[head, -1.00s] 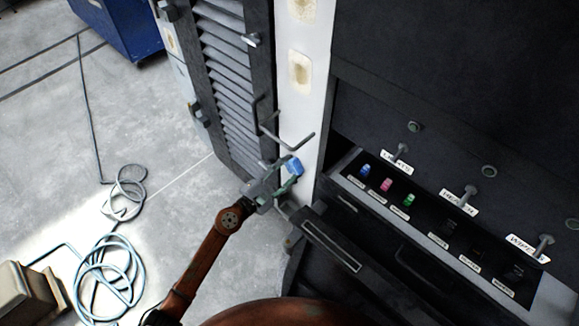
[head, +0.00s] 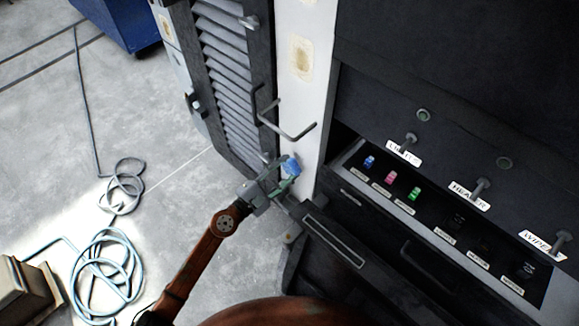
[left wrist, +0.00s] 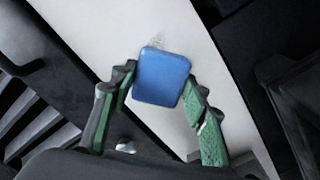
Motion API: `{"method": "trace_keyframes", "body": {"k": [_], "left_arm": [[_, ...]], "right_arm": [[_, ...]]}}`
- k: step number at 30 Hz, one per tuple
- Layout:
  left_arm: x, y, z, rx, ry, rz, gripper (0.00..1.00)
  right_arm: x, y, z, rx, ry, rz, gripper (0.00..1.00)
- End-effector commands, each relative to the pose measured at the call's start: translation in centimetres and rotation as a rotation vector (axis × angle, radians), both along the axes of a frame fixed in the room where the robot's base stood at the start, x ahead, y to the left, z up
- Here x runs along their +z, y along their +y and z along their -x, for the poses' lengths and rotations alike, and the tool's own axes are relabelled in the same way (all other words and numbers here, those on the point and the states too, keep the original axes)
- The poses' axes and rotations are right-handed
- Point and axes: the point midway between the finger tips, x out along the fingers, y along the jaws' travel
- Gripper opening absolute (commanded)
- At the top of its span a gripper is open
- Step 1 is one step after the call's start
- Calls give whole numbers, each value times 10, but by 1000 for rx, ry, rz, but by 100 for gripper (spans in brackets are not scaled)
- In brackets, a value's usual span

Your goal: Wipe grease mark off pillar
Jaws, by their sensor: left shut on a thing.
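My left gripper (head: 287,173) is shut on a blue pad (head: 292,166), which looks like a sponge. In the left wrist view the blue pad (left wrist: 163,77) sits between the two green-lined fingers, its broad face toward the camera. The white pillar (head: 297,110) rises beside the louvred panel, and the pad is in front of its lower part. In the left wrist view a faint grey smudge (left wrist: 157,42) shows on the white pillar (left wrist: 205,60) just past the pad's top edge, partly hidden by it. I cannot tell whether the pad touches the pillar. My right gripper is out of view.
A bent metal handle (head: 287,128) sticks out above my left gripper. A dark console (head: 440,215) with coloured switches and labelled levers stands at right. Tan patches (head: 301,58) mark the upper pillar. A coiled hose (head: 105,270) lies on the floor at left.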

Motion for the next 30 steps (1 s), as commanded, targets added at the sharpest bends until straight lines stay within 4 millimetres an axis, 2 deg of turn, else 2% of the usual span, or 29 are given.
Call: {"method": "trace_keyframes", "body": {"k": [13,30], "left_arm": [[-1,29,29,0,0,-2,23],[-1,38,37,0,0,-2,23]], "right_arm": [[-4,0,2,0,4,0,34],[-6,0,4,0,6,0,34]]}}
